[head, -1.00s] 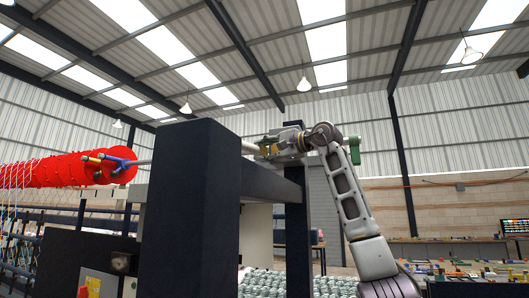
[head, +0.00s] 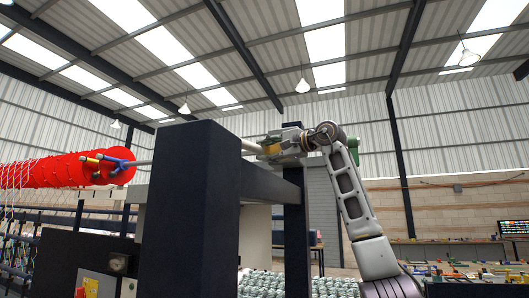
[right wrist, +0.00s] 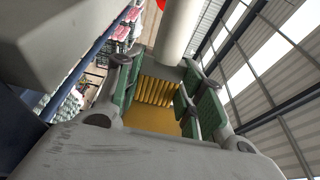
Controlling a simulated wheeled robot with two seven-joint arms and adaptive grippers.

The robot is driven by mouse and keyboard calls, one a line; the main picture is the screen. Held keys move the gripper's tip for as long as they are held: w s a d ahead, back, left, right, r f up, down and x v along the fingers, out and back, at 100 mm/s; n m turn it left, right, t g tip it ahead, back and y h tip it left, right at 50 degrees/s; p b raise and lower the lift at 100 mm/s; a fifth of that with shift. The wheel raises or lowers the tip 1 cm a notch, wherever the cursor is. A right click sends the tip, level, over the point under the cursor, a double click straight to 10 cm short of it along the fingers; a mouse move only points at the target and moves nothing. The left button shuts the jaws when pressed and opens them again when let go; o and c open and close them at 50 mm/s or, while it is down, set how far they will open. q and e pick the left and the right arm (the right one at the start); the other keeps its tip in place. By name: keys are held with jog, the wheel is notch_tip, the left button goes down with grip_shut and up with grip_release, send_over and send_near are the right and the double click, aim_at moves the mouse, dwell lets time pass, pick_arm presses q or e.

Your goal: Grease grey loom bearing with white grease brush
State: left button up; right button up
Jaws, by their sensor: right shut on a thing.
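My right gripper (head: 270,148) is raised beside the top of the dark frame and is shut on the white grease brush. The brush's pale shaft (head: 250,145) sticks out to the left of the fingers and goes out of sight behind the dark post. In the right wrist view the white shaft (right wrist: 180,28) runs away from the green-padded fingers, with a ridged yellow part (right wrist: 157,91) between them. I cannot make out the grey loom bearing for certain; the post may hide it. My left gripper is not in view.
A thick dark post (head: 190,210) and a crossbeam (head: 272,187) stand close to my right arm. A red roll (head: 55,170) with a grey rod at its end lies at the left. Several pale bobbins fill the area below the beam. A cluttered bench is at the far right.

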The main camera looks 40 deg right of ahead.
jog(key=shift+s+d, duration=0.1)
jog(key=shift+d, duration=0.1)
jog(key=shift+s+d+r, duration=0.15)
jog(key=shift+s+d, duration=0.15)
jog(key=shift+s, duration=0.45)
jog(key=shift+s+d, duration=0.1)
jog(key=shift+s, duration=0.1)
jog(key=shift+s+d+r, duration=0.1)
jog(key=shift+s+d, duration=0.1)
jog(key=shift+s, duration=0.3)
jog(key=shift+s, duration=0.1)
jog(key=shift+s+d+r, duration=0.2)
jog(key=shift+s+d, duration=0.05)
jog(key=shift+s, duration=0.4)
dwell(0.3)
